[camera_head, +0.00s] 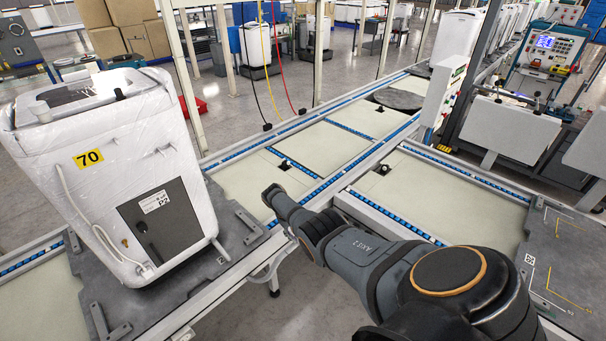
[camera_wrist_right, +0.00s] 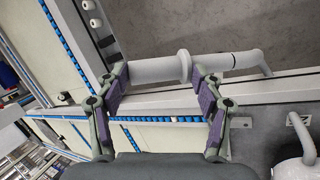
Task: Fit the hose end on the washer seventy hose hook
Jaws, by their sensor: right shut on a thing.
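The washer (camera_head: 110,160) with the yellow 70 label stands upright, wrapped in clear film, on a dark pallet at the left in the head view. A thin white hose (camera_head: 75,205) runs down its front left side. In the wrist view my right gripper (camera_wrist_right: 160,76) is shut on the white hose end (camera_wrist_right: 155,70), a tube with a raised collar; beyond the collar it bends at the right. My right arm (camera_head: 365,260) reaches toward the washer side in the head view, but its fingers do not show there. I cannot make out the hose hook. My left gripper is out of view.
The pallet (camera_head: 235,222) rests on a roller conveyor (camera_head: 340,145) with blue edge strips. Another dark pallet (camera_head: 565,255) lies empty at the right. A white control box (camera_head: 443,90) stands beside the line. A white curved part (camera_wrist_right: 296,168) shows at the wrist view's lower right.

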